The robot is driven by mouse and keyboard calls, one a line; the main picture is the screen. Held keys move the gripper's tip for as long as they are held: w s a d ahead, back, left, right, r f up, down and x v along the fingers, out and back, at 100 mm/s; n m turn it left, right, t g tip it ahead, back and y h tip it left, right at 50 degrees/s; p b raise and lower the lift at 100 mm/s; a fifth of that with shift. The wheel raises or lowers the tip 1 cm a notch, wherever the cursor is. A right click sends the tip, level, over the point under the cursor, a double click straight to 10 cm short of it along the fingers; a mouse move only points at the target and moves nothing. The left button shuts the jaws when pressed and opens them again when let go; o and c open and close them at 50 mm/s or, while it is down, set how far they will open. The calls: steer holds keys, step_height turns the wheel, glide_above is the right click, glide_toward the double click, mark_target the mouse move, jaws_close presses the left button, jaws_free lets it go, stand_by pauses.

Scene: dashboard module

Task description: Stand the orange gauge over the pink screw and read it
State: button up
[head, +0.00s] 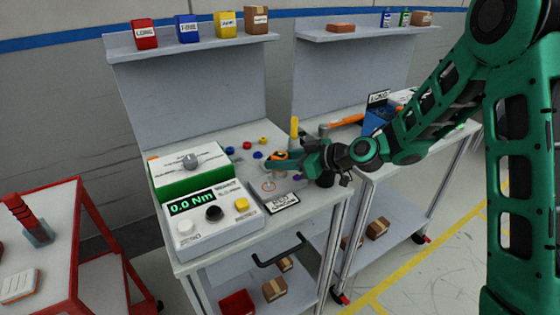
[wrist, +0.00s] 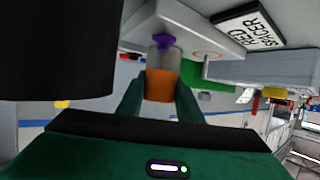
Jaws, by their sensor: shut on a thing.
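My gripper (wrist: 160,90) is shut on the orange gauge (wrist: 160,88), which has a grey barrel (wrist: 163,60). In the head view the orange of the gauge (head: 279,156) shows at my gripper (head: 284,161), above the left bench. A purple piece (wrist: 163,41) shows at the far end of the barrel in the wrist view. I cannot tell whether they touch. A purple spot (head: 297,177) also shows below my gripper in the head view. I make out no clearly pink screw. The instrument's display (head: 192,201) reads 0.0 Nm.
A RED SPACER sign (head: 281,202) lies at the bench front beside a ring mark (head: 268,185). Small blue (head: 231,150), red (head: 247,145) and yellow (head: 263,140) pieces lie behind. A yellow-handled tool (head: 294,127) stands nearby. A second bench is at right.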

steer(key=shift+f, duration=0.15)
steer(key=o, duration=1.3)
